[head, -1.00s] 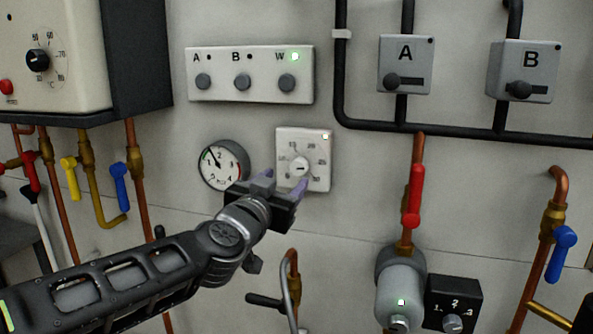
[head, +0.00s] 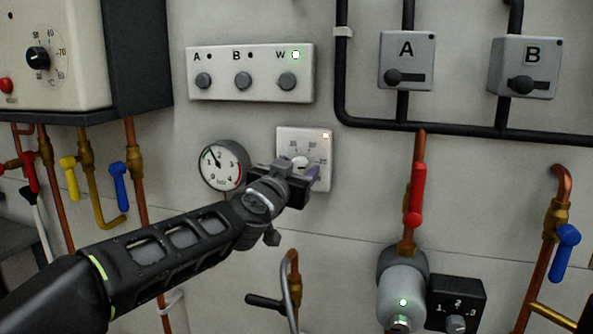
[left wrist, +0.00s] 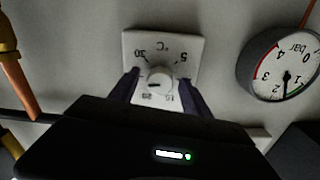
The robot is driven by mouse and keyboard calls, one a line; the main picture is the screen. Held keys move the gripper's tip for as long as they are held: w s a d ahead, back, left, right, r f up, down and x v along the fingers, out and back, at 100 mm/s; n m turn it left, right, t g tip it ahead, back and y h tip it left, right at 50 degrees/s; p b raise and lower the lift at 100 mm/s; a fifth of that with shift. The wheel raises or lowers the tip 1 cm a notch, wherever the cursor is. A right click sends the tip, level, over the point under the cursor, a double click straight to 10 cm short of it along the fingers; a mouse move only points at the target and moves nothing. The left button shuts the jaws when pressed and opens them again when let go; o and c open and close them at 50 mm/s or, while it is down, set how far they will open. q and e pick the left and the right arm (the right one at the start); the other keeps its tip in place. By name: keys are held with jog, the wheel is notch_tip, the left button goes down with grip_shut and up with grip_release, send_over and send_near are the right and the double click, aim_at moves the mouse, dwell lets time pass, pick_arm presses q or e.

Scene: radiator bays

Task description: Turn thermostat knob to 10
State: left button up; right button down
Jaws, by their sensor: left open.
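In the head view the gripper hides the lower part of the dial and most of the knob. My right gripper is not in view.
A pressure gauge (head: 223,165) sits just left of the thermostat. A panel with buttons A, B and W (head: 250,73) is above. A red-handled valve (head: 416,195) is on the pipe to the right. A black selector box (head: 455,303) is lower right.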

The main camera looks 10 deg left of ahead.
pick_arm(q)
grip_shut()
dwell(0.5)
